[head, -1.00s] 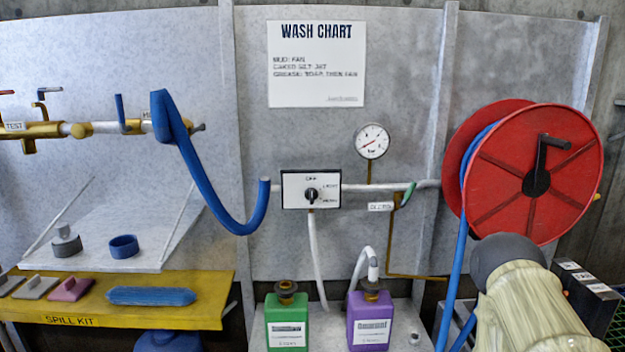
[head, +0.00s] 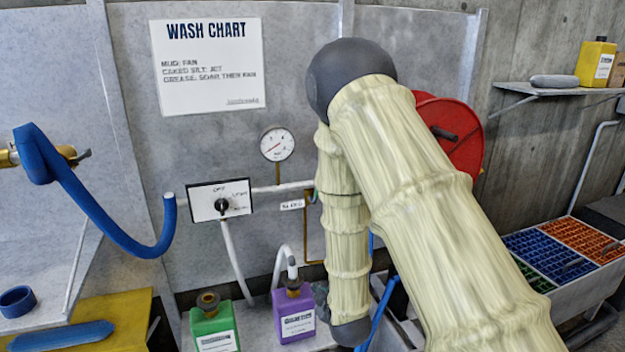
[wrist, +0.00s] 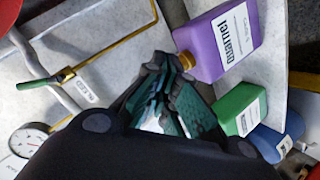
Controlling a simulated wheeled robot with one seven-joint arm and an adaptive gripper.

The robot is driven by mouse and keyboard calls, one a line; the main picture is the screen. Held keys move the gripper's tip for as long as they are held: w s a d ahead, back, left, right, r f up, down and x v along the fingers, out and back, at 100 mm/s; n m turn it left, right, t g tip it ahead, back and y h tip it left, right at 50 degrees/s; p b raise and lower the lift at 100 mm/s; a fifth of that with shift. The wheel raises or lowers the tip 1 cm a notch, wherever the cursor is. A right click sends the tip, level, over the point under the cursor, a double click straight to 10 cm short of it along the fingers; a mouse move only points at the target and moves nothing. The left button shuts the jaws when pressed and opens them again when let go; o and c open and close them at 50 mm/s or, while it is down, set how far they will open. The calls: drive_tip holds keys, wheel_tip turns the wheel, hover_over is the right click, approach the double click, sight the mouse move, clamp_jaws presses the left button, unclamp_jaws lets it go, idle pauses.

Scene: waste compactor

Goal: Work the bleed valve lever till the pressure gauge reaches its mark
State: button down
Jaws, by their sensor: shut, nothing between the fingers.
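The bleed valve lever, a green-gripped handle (wrist: 38,83), shows at the left of the wrist view beside a brass pipe (wrist: 115,48). In the head view my arm hides most of it; a sliver of green shows beside the arm. The round white pressure gauge (head: 277,144) stands above the pipe, its needle toward the lower left; its mark is too small to read. The gauge (wrist: 27,138) also shows at the wrist view's lower left. My gripper (wrist: 168,70) is shut and empty, apart from the lever. My arm hides it in the head view.
A selector switch box (head: 221,200) is left of the gauge pipe. A purple jug (head: 294,312) and a green jug (head: 214,325) stand below it. A red hose reel (head: 455,135) is behind my arm. Coloured crates (head: 575,245) are at right.

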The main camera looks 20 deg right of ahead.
drive_tip(key=w+r+n+t+p, duration=0.25)
drive_tip(key=w+r, duration=0.25)
drive_tip(key=r, duration=0.7)
drive_tip(key=w+r+n+t+p, duration=0.1)
drive_tip(key=w+r+n+t, duration=0.2)
drive_tip(key=r, duration=0.9)
drive_tip(key=shift+m+g, duration=0.25)
drive_tip(key=shift+m, duration=0.4)
drive_tip(key=w+d+p, duration=0.1)
drive_tip(key=w, duration=0.3)
drive_tip(key=w+d+f, duration=0.1)
drive_tip(key=w, duration=0.3)
drive_tip(key=w+d+f+p, duration=0.1)
drive_tip(key=w, duration=0.3)
drive_tip(key=shift+p, duration=0.35)
